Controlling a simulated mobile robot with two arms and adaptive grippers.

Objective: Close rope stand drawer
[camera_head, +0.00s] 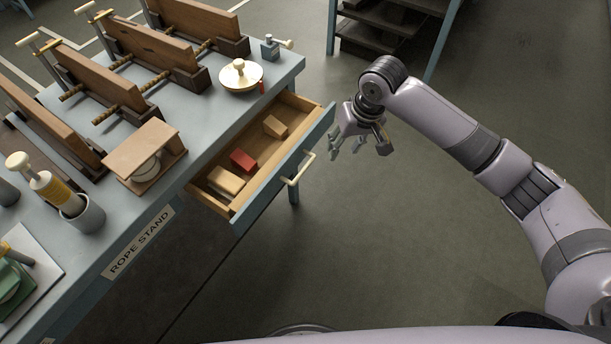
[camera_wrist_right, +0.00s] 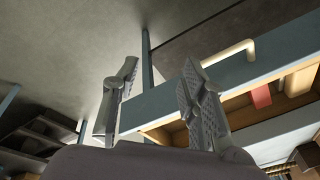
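The rope stand (camera_head: 200,125) is a grey-blue table with a "ROPE STAND" label on its side. Its drawer (camera_head: 232,221) is pulled out, with a blue front and a pale bar handle (camera_head: 298,170). Wooden blocks (camera_head: 226,180) and a red block (camera_head: 243,161) lie inside. My right gripper (camera_head: 358,147) is open and empty, to the right of the drawer front's far end and apart from it. In the right wrist view, the open fingers (camera_wrist_right: 158,100) show before the drawer front (camera_wrist_right: 215,78), with the handle (camera_wrist_right: 228,53) to their right. My left gripper is out of view.
Wooden clamps (camera_head: 150,45), a round lidded piece (camera_head: 240,75) and a wooden block device (camera_head: 145,158) stand on the tabletop. A shelf unit (camera_head: 388,22) stands at the back. The floor right of the drawer is clear.

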